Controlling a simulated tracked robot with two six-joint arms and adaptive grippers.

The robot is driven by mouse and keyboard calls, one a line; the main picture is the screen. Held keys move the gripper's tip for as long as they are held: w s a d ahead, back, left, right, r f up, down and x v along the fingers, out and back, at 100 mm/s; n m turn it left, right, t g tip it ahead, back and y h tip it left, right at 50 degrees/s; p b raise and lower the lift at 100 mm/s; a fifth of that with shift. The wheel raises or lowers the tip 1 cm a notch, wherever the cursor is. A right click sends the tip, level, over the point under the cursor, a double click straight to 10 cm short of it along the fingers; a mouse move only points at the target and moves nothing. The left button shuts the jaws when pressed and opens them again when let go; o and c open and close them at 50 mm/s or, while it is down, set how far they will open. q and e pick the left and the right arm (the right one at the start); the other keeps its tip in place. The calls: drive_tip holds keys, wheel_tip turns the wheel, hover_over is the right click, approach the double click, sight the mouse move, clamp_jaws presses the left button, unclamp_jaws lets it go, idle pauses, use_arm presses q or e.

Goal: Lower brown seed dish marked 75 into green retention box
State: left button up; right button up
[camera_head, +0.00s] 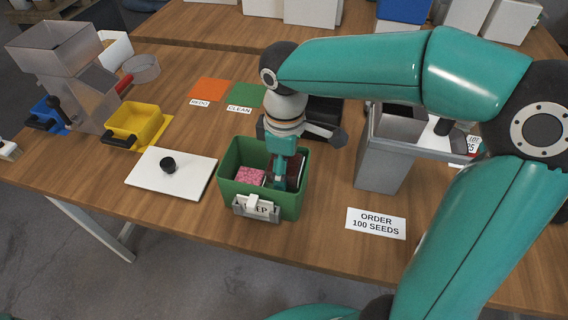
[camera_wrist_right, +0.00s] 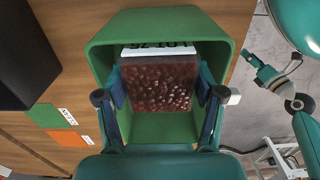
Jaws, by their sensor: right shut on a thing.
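The green retention box (camera_head: 231,195) stands near the table's front edge with a KEEP card on its front; it also shows in the right wrist view (camera_wrist_right: 112,35). My right gripper (camera_head: 285,180) points down inside the box opening. It is shut on the brown seed dish (camera_wrist_right: 160,85), whose white label is upside down in the wrist view. The dish lies within the box's outline; its height above the floor is hard to tell. A pink speckled thing (camera_head: 250,177) shows in the box's left part. My left gripper (camera_wrist_right: 292,62) hangs beyond the table edge, its fingers too small to read.
Orange (camera_head: 210,89) and green mats lie behind. A grey metal bin (camera_head: 382,165) and an order card (camera_head: 376,223) stand to the right. A yellow tray (camera_head: 135,122) is further left.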

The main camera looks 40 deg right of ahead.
drive_tip(key=o, duration=1.4)
drive_tip(key=shift+c, duration=0.2)
wheel_tip(320, 180, up, 12)
